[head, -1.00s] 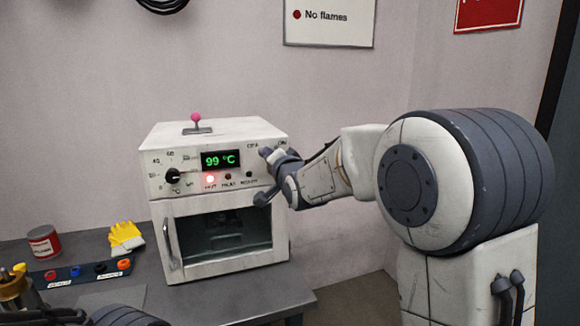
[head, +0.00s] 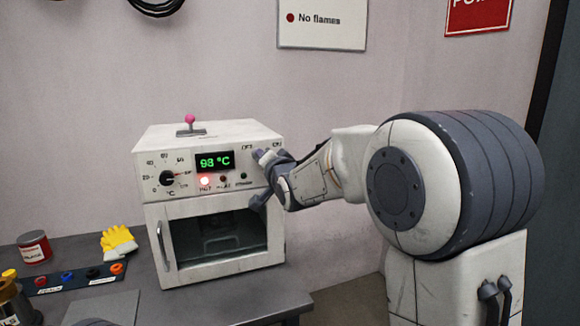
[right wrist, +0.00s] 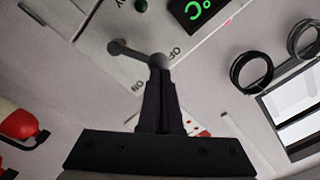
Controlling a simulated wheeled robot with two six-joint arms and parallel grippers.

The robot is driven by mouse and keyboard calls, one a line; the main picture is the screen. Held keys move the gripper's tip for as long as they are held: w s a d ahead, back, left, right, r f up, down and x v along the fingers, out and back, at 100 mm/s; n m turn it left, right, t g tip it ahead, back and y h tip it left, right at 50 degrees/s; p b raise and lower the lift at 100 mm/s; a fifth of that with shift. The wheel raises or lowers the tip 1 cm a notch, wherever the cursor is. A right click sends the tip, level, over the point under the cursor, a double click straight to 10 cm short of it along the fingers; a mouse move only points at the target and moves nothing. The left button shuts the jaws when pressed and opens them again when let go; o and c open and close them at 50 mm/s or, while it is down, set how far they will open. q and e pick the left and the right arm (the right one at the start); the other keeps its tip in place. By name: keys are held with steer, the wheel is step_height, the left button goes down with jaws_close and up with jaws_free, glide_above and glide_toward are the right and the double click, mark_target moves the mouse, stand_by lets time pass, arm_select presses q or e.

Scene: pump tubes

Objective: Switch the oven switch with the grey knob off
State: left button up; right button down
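The oven (head: 228,265) is a worn white box on the dark table. At the panel's upper right is the switch with OFF and ON labels. In the right wrist view a grey rod with rounded ends (right wrist: 137,52) lies beside these labels. My right gripper (right wrist: 162,80) appears shut, its tips against or just below the rod's near end; I cannot tell if it grips it. In the head view it (head: 266,178) covers part of the switch. My left gripper is not in view.
A pink-knobbed lever (head: 190,120) stands on the oven's top. Left of the oven lie yellow gloves (head: 118,241), a red can (head: 34,247) and a dark strip with coloured buttons (head: 78,277). The table ends just right of the oven.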

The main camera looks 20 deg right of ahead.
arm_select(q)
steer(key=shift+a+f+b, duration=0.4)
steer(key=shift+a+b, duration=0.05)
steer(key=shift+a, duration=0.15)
arm_select(e)
steer(key=shift+a+f+n, duration=0.15)
steer(key=shift+a+n, duration=0.15)
steer(key=shift+n, duration=0.1)
stand_by(0.8)
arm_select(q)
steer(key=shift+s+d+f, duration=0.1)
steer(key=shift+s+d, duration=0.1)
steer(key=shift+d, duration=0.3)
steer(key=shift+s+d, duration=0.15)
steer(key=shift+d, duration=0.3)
arm_select(e)
steer(key=s+d+r, duration=0.1)
steer(key=s+d, duration=0.2)
steer(key=s, duration=0.9)
steer(key=shift+s+r, duration=0.35)
steer(key=shift+s, duration=0.05)
steer(key=shift+a, duration=0.1)
